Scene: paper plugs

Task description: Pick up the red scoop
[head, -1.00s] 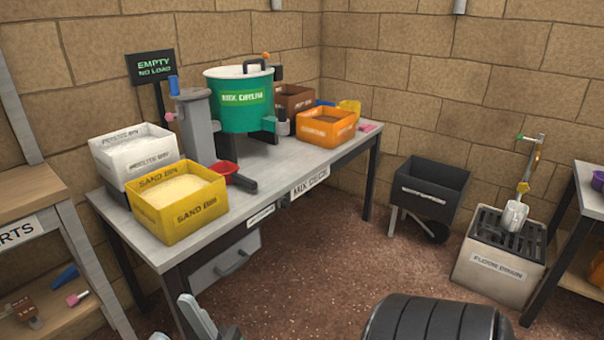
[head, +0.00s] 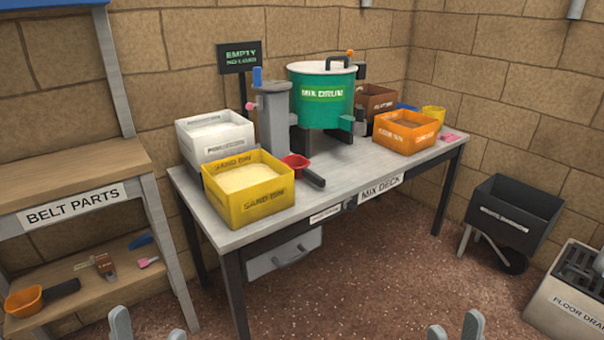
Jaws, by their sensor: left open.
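The red scoop (head: 294,162) lies on the mix deck table (head: 340,186), just right of the yellow sand bin (head: 247,204) and in front of the grey post (head: 273,122). It has a red bowl, and its dark handle points toward the front edge of the table. My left gripper (head: 148,328) shows only its fingertips at the bottom edge, left of the table; it is open and empty. My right gripper (head: 455,330) also shows only fingertips at the bottom, right of the table front, with a gap between them. Both are well away from the scoop.
The green mix drum (head: 322,97) stands behind the scoop, with a white bin (head: 215,137) at left and an orange bin (head: 407,133) at right. The belt parts shelf (head: 75,175) is at left. A black wheelbarrow-like tub (head: 513,215) stands right. The floor in front is clear.

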